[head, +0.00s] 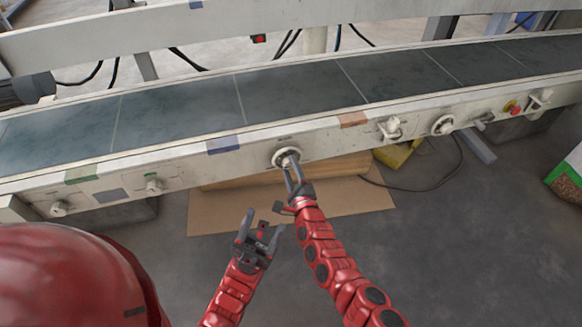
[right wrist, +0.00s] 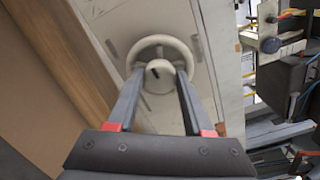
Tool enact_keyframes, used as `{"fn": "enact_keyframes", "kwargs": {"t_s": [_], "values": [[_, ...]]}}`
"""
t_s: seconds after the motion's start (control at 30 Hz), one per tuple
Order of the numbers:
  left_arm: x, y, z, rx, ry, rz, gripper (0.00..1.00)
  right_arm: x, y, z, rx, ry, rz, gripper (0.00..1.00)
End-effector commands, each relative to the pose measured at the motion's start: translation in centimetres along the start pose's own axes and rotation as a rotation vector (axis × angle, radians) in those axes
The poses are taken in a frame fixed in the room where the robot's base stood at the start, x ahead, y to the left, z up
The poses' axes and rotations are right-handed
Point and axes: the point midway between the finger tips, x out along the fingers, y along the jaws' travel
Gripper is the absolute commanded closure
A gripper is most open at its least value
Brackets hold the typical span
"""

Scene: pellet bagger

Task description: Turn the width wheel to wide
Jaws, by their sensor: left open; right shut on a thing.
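The width wheel (head: 286,157) is a pale round handwheel on the front face of the conveyor, in the middle of the head view. It also shows in the right wrist view (right wrist: 158,52), with a pale hub and a small dark mark at its centre. My right gripper (head: 291,168) is at the wheel, its two fingers on either side of the hub and shut on it. The fingers also show in the right wrist view (right wrist: 158,88). My left gripper (head: 258,228) is open and empty, below and left of the wheel, over the floor.
The conveyor belt (head: 295,92) runs across the view behind the front rail. Another dial (head: 443,125), knobs (head: 153,185) and a red button (head: 513,107) sit along the rail. Flat cardboard (head: 345,200) lies on the floor below. A yellow object (head: 397,154) is right of it.

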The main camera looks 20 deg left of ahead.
Motion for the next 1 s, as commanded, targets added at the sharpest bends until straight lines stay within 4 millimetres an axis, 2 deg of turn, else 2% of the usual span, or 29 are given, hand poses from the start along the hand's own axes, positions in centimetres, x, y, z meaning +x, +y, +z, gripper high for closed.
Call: {"fn": "enact_keyframes", "kwargs": {"t_s": [0.7, 1.0], "values": [[1.1, -0.9, -0.4, 0.012, 0.004, -0.035, 0.45, 0.0, 0.2, -0.2, -0.671, 0.003, 0.005, 1.0], [1.3, -1.1, -0.5, 0.015, 0.004, -0.041, 0.45, 0.0, 0.2, -0.2, -0.879, 0.002, 0.003, 1.0]]}}
